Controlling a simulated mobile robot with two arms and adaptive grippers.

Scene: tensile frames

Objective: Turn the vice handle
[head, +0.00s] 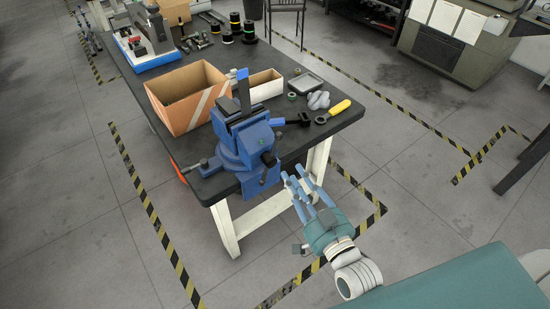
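The blue vice (236,137) is mounted at the near corner of the dark-topped workbench (345,118). A dark upright bar with a blue top (243,90) stands at its jaws. The vice's dark screw end (268,159) faces my side. Short dark bars stick out at its left and right; I cannot tell which is the handle. My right gripper (297,186) is in front of the bench corner, to the lower right of the vice. Its blue fingers are spread and empty, with a visible gap to the vice. My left gripper is not in view.
An orange-sided open box (187,88) stands behind the vice. A yellow-handled tool (339,108), a grey lumpy part (318,100) and a shallow grey tray (306,83) lie to its right. White bench legs (224,228) stand below. The floor around the bench is mostly clear.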

